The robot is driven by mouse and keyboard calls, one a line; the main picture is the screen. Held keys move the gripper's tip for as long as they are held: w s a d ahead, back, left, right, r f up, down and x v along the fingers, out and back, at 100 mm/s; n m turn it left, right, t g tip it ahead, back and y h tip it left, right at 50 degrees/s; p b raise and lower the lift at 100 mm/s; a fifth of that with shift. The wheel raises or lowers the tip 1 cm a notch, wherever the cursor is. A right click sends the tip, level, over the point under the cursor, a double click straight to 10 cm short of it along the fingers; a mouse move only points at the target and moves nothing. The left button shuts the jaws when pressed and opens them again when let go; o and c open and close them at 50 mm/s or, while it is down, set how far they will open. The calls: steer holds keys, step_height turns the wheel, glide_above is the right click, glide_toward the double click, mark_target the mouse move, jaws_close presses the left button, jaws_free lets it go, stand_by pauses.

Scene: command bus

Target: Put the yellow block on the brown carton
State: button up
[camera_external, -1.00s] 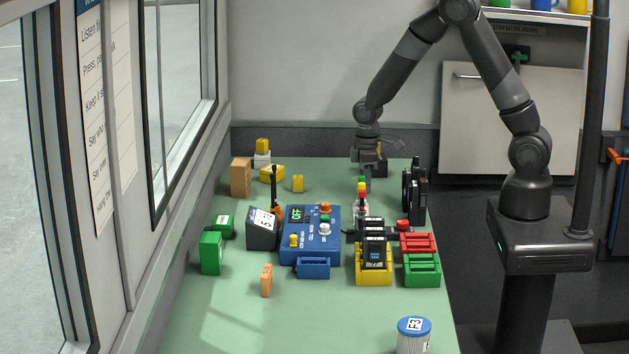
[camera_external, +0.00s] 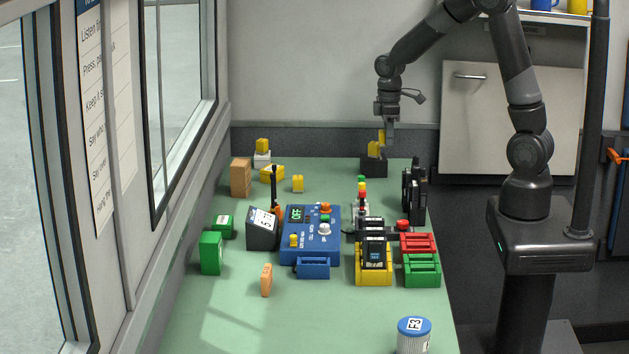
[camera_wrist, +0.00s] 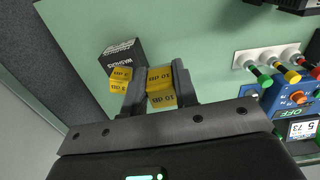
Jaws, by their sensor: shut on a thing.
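My gripper (camera_external: 385,137) is raised at the back of the table and shut on a yellow block (camera_external: 381,136). In the wrist view the block (camera_wrist: 161,82) sits between the two fingers (camera_wrist: 158,70), with dark lettering on its faces. Close to it in the picture, a black box (camera_external: 374,167) marked WASHERS (camera_wrist: 122,50) carries another yellow block (camera_external: 373,149), also visible in the wrist view (camera_wrist: 120,76). The brown carton (camera_external: 241,177) stands upright at the back left, well left of my gripper, with its visible top bare. The wrist view does not show the carton.
Beside the carton are a yellow block on a white base (camera_external: 262,147), a yellow box (camera_external: 271,174) and a small yellow block (camera_external: 298,184). Green tabletop is clear between the small block and black box.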

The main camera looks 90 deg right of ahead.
steer(key=w+r, duration=0.3)
steer(key=w, duration=0.8)
steer(key=w+r, duration=0.3)
steer(key=w, duration=0.8)
steer(key=w+r, duration=0.3)
steer(key=w, duration=0.8)
glide_above(244, 162)
steer(key=shift+m, duration=0.4)
step_height(244, 162, down, 7)
steer(key=shift+d, duration=0.1)
steer(key=shift+f, duration=2)
steer(key=shift+f, duration=0.1)
steer(key=o, duration=1)
